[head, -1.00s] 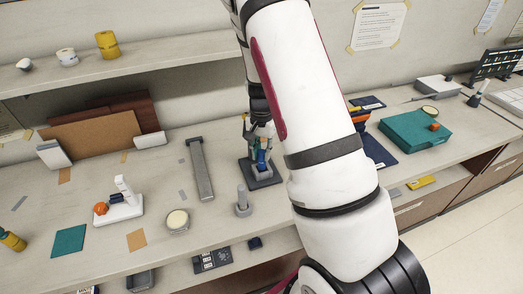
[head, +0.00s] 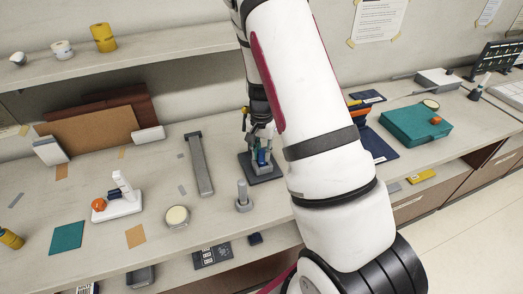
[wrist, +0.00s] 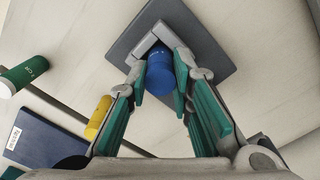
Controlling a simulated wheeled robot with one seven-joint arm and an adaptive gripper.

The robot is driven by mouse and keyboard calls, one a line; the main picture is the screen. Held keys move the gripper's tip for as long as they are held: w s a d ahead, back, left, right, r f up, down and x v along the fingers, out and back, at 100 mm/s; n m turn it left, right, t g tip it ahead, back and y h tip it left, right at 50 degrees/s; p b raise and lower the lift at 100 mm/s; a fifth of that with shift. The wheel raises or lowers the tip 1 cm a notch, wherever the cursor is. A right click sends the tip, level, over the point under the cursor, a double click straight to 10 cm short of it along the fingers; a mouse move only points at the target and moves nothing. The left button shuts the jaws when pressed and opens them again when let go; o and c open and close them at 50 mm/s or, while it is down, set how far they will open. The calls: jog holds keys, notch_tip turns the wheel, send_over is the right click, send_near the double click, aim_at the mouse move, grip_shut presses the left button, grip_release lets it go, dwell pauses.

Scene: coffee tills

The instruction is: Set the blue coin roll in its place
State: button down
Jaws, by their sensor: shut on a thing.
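The blue coin roll (wrist: 161,72) is between my gripper's green-padded fingers in the wrist view, with one round end showing. My gripper (wrist: 162,84) is shut on it. Just beyond the roll is a grey L-shaped corner piece (wrist: 150,42) on a dark grey square plate (wrist: 196,32). Whether the roll's lower end touches the plate is hidden.
A grey post on a base (head: 243,197) stands just in front of the plate, and a long grey bar (head: 199,165) lies to its left. A green roll (wrist: 22,74), a yellow roll (wrist: 99,116) and a dark blue box (wrist: 42,138) show at the wrist view's left.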

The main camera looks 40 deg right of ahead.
jog(key=shift+f, duration=0.25)
jog(key=c, duration=1.3)
grip_release()
jog(key=shift+c, duration=0.2)
jog(key=shift+r, duration=0.1)
notch_tip(320, 180, up, 7)
jog(key=shift+r, duration=0.2)
